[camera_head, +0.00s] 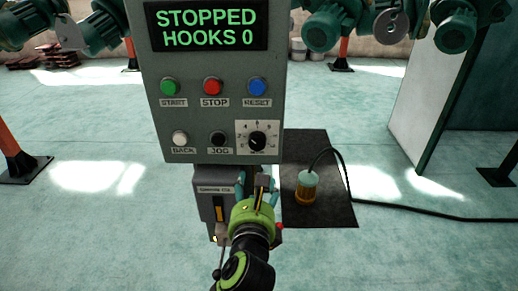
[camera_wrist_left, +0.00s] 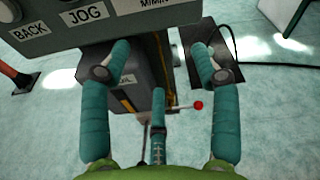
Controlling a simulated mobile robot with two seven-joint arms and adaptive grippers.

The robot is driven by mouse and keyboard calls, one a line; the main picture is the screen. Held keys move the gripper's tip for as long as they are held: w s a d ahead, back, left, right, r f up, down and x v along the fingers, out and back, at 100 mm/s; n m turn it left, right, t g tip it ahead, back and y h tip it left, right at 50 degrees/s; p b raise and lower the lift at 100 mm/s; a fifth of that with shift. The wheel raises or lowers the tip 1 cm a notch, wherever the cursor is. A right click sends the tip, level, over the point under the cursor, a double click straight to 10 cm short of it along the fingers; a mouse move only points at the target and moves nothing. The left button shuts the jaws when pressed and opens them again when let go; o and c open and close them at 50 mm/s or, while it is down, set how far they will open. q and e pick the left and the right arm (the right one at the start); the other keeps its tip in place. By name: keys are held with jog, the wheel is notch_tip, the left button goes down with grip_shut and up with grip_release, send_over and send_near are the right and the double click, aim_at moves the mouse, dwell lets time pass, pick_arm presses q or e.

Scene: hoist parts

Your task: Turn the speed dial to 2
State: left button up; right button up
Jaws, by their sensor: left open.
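The speed dial (camera_head: 257,140) is a black round knob on a white scale plate at the lower right of the grey control panel (camera_head: 185,60). Its scale figures are small, and I cannot tell which one the pointer marks. My left gripper (camera_head: 256,182) is open and empty, just below the panel's lower edge and below the dial. In the left wrist view its teal fingers (camera_wrist_left: 160,50) are spread under the panel edge. There the dial is out of frame, with only part of its unit label at the top. My right gripper is not in view.
The JOG button (camera_head: 218,139) sits left of the dial, with BACK, START, STOP and RESET buttons nearby. The display (camera_head: 207,26) reads STOPPED, HOOKS 0. A grey box (camera_head: 212,188) stands below the panel.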

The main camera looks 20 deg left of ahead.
aim_at(257, 146)
pick_arm(q)
notch_tip(257, 146, up, 6)
jog(key=m+t, duration=0.2)
jog(key=m, duration=0.1)
jog(key=shift+y, duration=0.4)
jog(key=p+x, duration=0.1)
jog(key=x, duration=0.5)
jog(key=shift+w+d+r, duration=0.1)
jog(key=shift+w+r, duration=0.05)
jog(key=shift+w, duration=0.15)
jog(key=c, duration=1.1)
